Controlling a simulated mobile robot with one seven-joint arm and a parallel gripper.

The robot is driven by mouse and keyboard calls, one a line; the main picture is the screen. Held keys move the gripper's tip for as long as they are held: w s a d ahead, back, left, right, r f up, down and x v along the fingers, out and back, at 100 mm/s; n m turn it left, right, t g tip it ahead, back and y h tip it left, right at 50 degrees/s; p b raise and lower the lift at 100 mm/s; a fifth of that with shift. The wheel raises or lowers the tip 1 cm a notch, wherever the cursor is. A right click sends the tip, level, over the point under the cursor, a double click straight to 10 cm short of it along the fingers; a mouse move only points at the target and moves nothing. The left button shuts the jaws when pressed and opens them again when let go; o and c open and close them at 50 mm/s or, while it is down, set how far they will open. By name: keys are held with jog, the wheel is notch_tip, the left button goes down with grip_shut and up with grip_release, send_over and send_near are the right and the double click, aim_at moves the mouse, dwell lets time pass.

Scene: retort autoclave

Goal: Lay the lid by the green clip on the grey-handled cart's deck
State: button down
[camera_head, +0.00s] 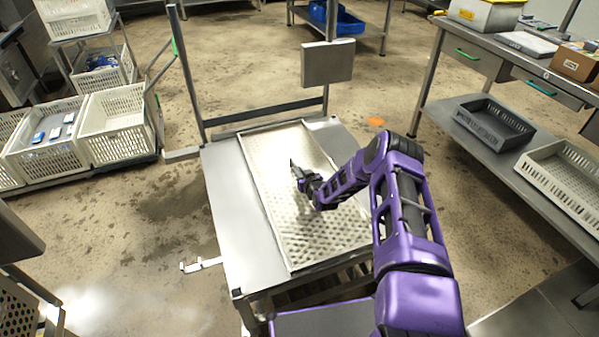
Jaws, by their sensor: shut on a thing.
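A pale, dimpled rectangular lid (275,160) is over the deck of a grey metal cart (224,205), covering the deck's middle and right. I cannot tell whether it rests flat on the deck or is just above it. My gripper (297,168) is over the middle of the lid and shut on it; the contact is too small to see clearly. The cart's grey handle frame (265,112) stands at the far end. A small green piece (174,46) shows by the left upright; I cannot tell whether it is the clip.
White crates (118,125) stand at the left on a low rack. At the right, a steel table (475,55) has a lower shelf with a dark crate (496,122) and a pale crate (565,170). A grey box (328,62) is on the handle frame. Floor left of the cart is mostly clear.

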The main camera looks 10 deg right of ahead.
jog(key=shift+f, duration=0.2)
dwell(0.6)
jog(key=c, duration=0.8)
grip_release()
jog(key=shift+o, duration=0.2)
jog(key=shift+s+f, duration=0.2)
jog(key=shift+f, duration=0.1)
jog(key=shift+s+d+r, duration=0.1)
jog(key=shift+s+r, duration=0.2)
jog(key=shift+s, duration=0.05)
jog(key=p+v, duration=0.3)
jog(key=v, duration=1.3)
jog(key=shift+r, duration=0.2)
